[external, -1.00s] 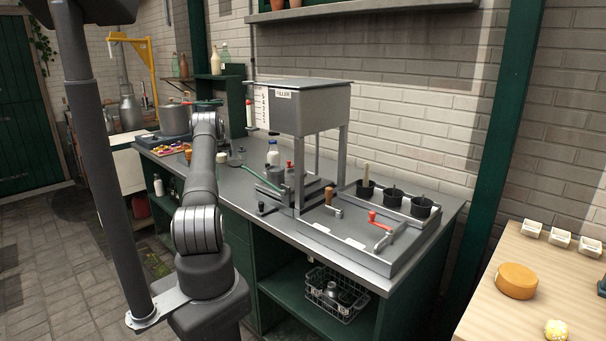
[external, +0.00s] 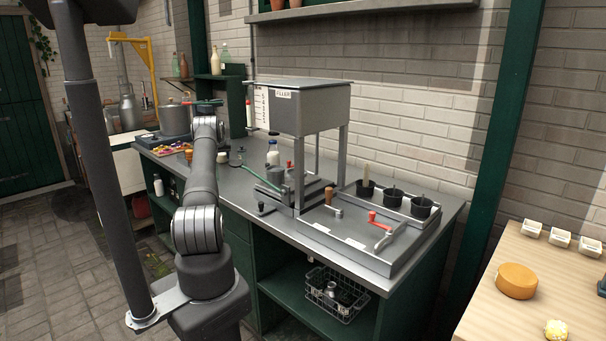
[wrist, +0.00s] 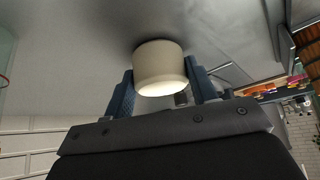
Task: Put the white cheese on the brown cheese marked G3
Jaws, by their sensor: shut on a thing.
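The white cheese (wrist: 160,67) is a short cream-white cylinder between the two blue fingers of my gripper (wrist: 162,88) in the wrist view. My gripper is shut on it, with a finger at each side. Grey surface shows beyond it; I cannot tell whether the cheese touches it. In the external view my arm hides most of the gripper. A small pale piece (external: 222,157) shows just right of the arm there, perhaps this cheese. A small brown piece (external: 188,155) shows left of the arm, partly hidden. No G3 mark is readable.
The grey counter (external: 225,180) carries a filler machine (external: 308,108), a white bottle (external: 272,153) and a tray with black cups (external: 392,197). A pot (external: 175,121) stands at the far left. An orange wheel (external: 516,281) lies on the wooden table at right.

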